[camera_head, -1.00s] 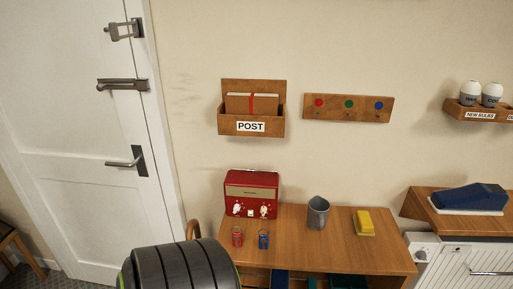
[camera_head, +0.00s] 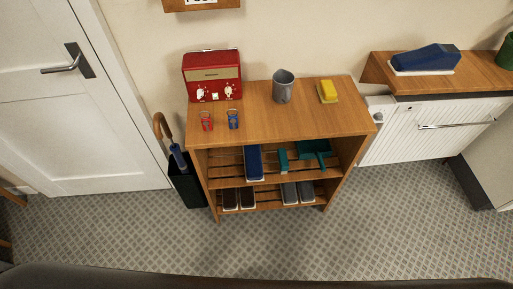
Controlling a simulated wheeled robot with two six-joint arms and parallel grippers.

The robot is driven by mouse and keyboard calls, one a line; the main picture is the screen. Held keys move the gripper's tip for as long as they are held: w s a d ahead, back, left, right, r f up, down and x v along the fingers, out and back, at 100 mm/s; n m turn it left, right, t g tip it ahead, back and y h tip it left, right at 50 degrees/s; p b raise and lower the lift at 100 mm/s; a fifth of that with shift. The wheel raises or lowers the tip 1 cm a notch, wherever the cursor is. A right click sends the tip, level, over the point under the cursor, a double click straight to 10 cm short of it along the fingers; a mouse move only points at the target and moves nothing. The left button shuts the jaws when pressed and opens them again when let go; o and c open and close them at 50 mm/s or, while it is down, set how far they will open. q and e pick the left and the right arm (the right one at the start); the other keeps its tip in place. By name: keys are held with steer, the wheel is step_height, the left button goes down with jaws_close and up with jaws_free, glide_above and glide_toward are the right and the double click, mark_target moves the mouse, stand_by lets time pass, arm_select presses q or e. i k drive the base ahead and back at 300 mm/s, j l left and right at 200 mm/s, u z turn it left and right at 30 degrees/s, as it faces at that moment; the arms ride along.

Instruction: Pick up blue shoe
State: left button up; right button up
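A long blue shoe (camera_head: 254,163) with a pale sole edge lies on the upper slatted shelf of the wooden shoe rack (camera_head: 262,129), toe or heel pointing out. A second blue, shoe-like thing (camera_head: 426,58) with a white base lies on the wooden top at the right. Neither of my grippers is in view, so nothing shows of what they hold.
A red radio (camera_head: 213,75), grey mug (camera_head: 283,87), yellow sponge-like block (camera_head: 327,91), red key tag (camera_head: 206,121) and blue key tag (camera_head: 233,119) are on the rack. A teal dustpan (camera_head: 316,150) shares the upper shelf. An umbrella stand (camera_head: 187,183) is left; the front floor is clear.

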mark_target(252, 159)
steer(key=u, duration=0.1)
steer(key=i+l+u, duration=0.15)
steer(key=l, duration=0.3)
steer(key=i+l+u, duration=0.2)
steer(key=l, duration=0.25)
steer(key=i+l+u, duration=0.15)
steer(key=l, duration=0.3)
steer(key=l+u, duration=0.15)
steer(key=l, duration=0.3)
steer(key=i+l+u, duration=0.2)
steer(key=l, duration=0.35)
steer(key=k+j, duration=0.05)
